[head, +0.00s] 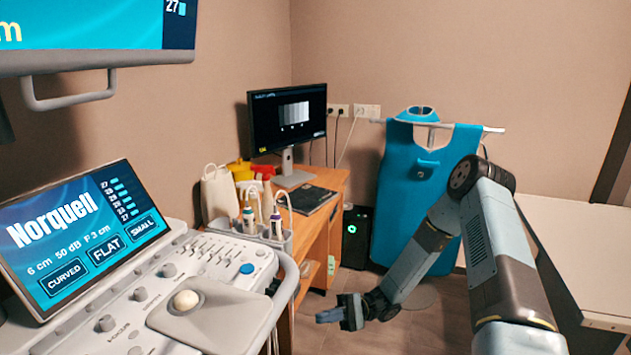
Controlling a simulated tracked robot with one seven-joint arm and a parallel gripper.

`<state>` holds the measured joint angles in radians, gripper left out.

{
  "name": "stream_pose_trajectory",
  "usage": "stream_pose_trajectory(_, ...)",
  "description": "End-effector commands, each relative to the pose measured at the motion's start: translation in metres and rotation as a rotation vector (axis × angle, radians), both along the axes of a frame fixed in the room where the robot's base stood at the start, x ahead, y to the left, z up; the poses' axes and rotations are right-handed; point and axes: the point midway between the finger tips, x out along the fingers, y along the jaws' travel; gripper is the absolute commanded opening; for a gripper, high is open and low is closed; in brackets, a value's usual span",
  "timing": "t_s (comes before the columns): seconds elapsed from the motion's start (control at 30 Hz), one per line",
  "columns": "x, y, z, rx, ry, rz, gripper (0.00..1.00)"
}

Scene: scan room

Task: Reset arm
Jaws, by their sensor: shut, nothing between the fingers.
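My arm reaches in from the lower right, rises to a bent elbow and slopes down to the left. My gripper (338,313) is at its low end, pointing left, above the brown floor and right of the ultrasound console (215,298). Its fingers are together and nothing shows between them. It is small in the view, and it appears apart from the console and the desk.
The console carries a tilted touchscreen (85,235) and a probe holder (262,232). A wooden desk (327,232) with a monitor (288,119) stands behind. A blue apron (400,190) hangs beside a black computer case (356,238). A pale table (595,262) is at right.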

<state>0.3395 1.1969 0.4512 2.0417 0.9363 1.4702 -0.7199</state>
Motion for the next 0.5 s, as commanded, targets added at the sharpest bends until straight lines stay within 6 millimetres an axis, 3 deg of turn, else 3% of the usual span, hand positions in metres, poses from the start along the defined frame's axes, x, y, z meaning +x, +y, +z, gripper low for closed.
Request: stream_pose_trajectory(0.5, -0.013, -0.034, 0.072, -0.35, -0.248, 0.188, 0.0)
